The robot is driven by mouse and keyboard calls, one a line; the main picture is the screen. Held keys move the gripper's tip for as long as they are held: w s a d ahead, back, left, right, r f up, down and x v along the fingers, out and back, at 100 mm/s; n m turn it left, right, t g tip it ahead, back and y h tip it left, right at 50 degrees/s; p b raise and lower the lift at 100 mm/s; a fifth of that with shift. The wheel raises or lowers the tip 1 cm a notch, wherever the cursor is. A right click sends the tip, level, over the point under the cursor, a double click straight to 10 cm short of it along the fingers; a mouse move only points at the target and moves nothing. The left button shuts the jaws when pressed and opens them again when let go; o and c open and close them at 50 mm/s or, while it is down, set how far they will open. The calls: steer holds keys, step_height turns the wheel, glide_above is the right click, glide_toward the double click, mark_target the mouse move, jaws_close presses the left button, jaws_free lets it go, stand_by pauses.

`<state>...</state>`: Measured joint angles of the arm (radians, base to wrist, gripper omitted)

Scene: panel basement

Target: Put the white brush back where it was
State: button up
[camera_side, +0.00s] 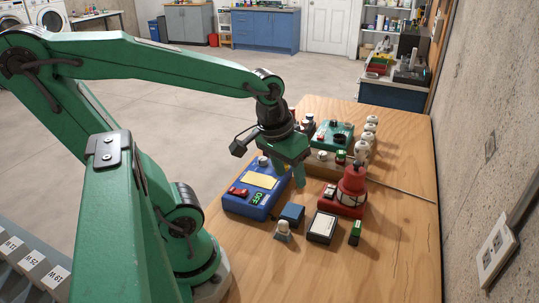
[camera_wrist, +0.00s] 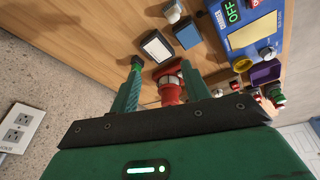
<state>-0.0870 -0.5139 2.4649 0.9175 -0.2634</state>
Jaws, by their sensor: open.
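I cannot pick out a white brush with certainty. A small white and grey piece (camera_side: 283,231) stands near the front of the wooden table in the side view. It also shows at the top of the wrist view (camera_wrist: 172,11), but it is too small to tell whether it is a brush. A thin pale rod (camera_side: 405,191) reaches across the table toward its right edge. My gripper (camera_side: 297,178) points down above the middle of the table, just right of the blue panel. Its jaws are open, and nothing is seen held between the fingers in the wrist view (camera_wrist: 160,75).
A blue panel (camera_side: 240,205), a red device (camera_side: 351,184), a framed white plate (camera_side: 322,226), a blue block (camera_side: 291,213) and a green block (camera_side: 355,233) surround my gripper. A teal panel (camera_side: 333,133) and white knobs stand behind. The table's front right (camera_side: 385,275) is clear.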

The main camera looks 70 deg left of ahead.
steer(key=r+m, duration=0.1)
steer(key=s+d+r+m+t, duration=0.1)
steer(key=d+r+m+t, duration=0.1)
steer(key=r+m, duration=0.1)
steer(key=shift+s, duration=0.2)
stand_by(1.1)
